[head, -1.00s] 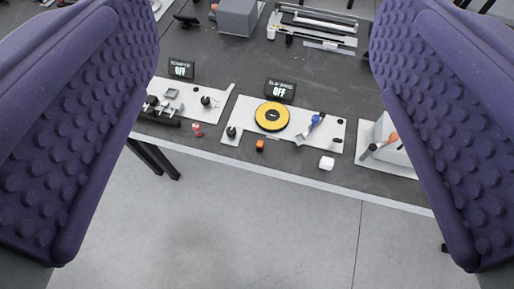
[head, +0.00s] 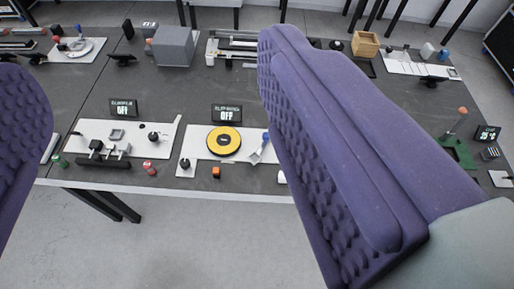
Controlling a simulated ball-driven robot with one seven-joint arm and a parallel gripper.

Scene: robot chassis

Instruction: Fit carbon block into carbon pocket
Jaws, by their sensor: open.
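My gripper (head: 155,130) is open and empty, its two purple studded pads wide apart above the bench. Between the pads, a white plate (head: 197,158) on the bench carries a yellow disc (head: 223,141) with a black centre. A blue-tipped lever (head: 263,149) is on its right, and a black knob (head: 186,166) on its left. A display (head: 227,114) behind it reads OFF. A small orange cube (head: 216,172) is at the plate's front. I cannot tell which thing is the carbon block or its pocket; the right pad hides the plate's right end.
Another white plate (head: 140,132) with a display (head: 124,108) stands to the left, with a red piece (head: 149,168) near it. A grey box (head: 174,46) is at the back. Open floor lies before the bench edge.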

